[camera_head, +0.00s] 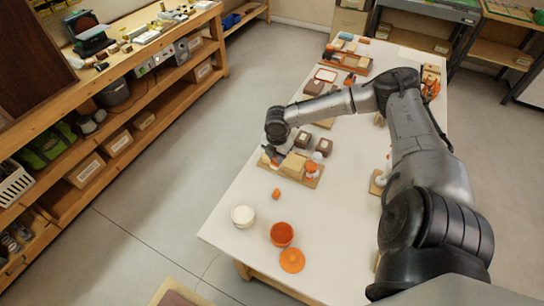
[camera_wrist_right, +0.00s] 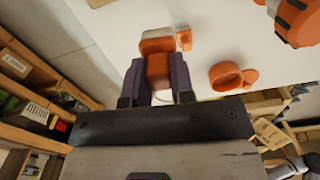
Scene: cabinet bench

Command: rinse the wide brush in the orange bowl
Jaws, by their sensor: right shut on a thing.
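My right gripper (camera_head: 273,156) is at the left end of a wooden tray. In the right wrist view its two dark fingers (camera_wrist_right: 157,78) are shut on an orange piece with a pale end (camera_wrist_right: 157,46), which looks like the wide brush. In the head view the held piece is too small to make out. The orange bowl (camera_head: 281,235) stands open on the white table, apart from the gripper and nearer the table's near end. My left gripper is not in view.
An orange disc (camera_head: 292,260) lies beside the orange bowl. A white bowl (camera_head: 243,216) stands left of it. A small orange block (camera_head: 276,194) lies between tray and bowls. The wooden tray (camera_head: 306,181) holds beige and orange pieces. The white table (camera_head: 340,235) is clear right of the bowls.

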